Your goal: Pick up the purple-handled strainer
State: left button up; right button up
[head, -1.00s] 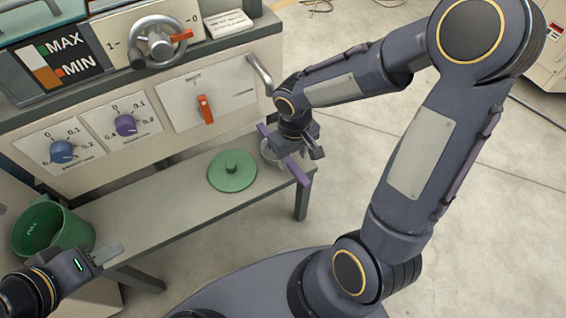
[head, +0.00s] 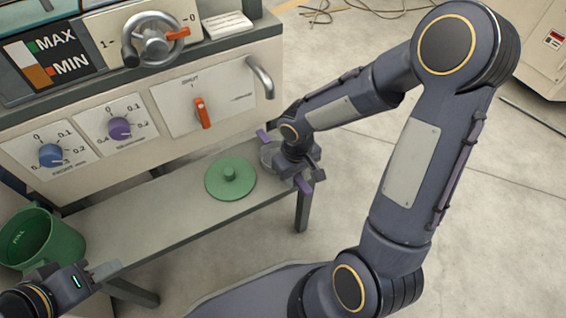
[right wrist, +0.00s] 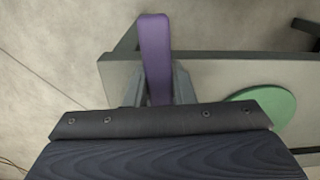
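The strainer (head: 267,156) sits at the right end of the bench, mostly hidden behind my right gripper. One purple handle (head: 262,136) shows behind the gripper and another purple handle end (head: 303,184) shows in front of it. In the right wrist view a purple handle (right wrist: 155,45) runs between the two fingers of my right gripper (right wrist: 158,88). The fingers stand apart on either side of it; firm contact is not clear. My left gripper (head: 104,271) is at the lower left, away from the strainer, its finger gap unclear.
A green round lid (head: 231,181) lies on the bench (head: 160,210) just left of the strainer. A green pot (head: 55,240) stands at the left. The machine panel with a bent spout (head: 262,78) rises behind the bench.

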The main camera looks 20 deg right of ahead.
grip_shut()
jog(key=shift+r, duration=0.15)
